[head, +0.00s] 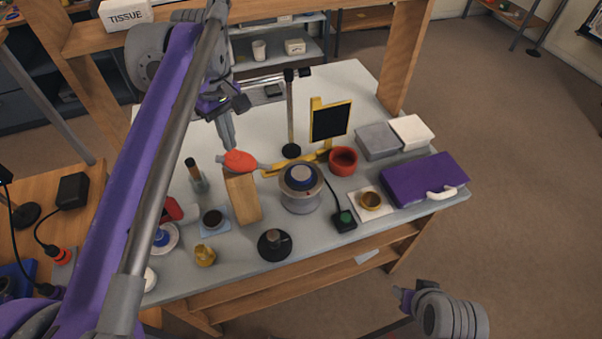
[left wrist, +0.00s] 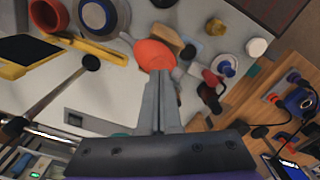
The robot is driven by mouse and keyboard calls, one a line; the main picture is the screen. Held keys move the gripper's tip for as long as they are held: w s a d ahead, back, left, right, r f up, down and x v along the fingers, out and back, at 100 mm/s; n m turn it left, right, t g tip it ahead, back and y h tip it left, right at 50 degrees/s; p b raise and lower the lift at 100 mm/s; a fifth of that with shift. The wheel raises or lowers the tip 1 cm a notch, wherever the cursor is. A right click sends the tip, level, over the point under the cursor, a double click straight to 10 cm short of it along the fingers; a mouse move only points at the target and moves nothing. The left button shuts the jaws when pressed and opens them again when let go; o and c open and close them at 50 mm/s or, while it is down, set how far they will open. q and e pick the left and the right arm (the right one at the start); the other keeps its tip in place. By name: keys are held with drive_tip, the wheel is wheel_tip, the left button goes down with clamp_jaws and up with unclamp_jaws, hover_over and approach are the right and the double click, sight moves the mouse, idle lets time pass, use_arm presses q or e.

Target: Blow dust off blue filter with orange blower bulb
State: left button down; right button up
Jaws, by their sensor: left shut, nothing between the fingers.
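The orange blower bulb (head: 240,161) lies by the top end of a wooden block on the grey table; its pale nozzle points right. My left gripper (head: 231,147) is shut and empty, its fingertips right at the bulb. In the left wrist view the shut fingertips (left wrist: 161,76) meet or overlap the orange bulb (left wrist: 152,54); I cannot tell whether they touch. Another blue round piece (head: 161,237) lies on a white dish at left. I cannot tell which is the filter. My right gripper's fingers do not show.
A wooden block (head: 243,198) stands below the bulb. A thin stand (head: 291,110), a yellow-framed black panel (head: 331,122) and a red cup (head: 343,161) are nearby. A purple case (head: 424,179) lies at right. The table's back left is clear.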

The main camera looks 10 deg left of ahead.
sight(232, 153)
use_arm(q)
drive_tip(key=shift+f, duration=0.2)
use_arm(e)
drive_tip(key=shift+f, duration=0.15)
use_arm(q)
drive_tip(key=shift+f+b, duration=0.75)
drive_tip(key=shift+f, duration=0.55)
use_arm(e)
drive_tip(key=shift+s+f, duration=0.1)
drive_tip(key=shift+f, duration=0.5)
use_arm(q)
drive_tip(key=shift+r, duration=0.1)
drive_tip(key=shift+r+p, duration=1.4)
drive_tip(key=shift+r, duration=0.1)
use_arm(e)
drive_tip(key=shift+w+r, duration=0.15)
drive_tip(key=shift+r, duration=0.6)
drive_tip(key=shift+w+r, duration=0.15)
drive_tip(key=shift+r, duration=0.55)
use_arm(q)
drive_tip(key=shift+r+p, duration=0.4)
drive_tip(key=shift+r, duration=0.1)
drive_tip(key=shift+r+p, duration=1.4)
drive_tip(key=shift+r, duration=0.65)
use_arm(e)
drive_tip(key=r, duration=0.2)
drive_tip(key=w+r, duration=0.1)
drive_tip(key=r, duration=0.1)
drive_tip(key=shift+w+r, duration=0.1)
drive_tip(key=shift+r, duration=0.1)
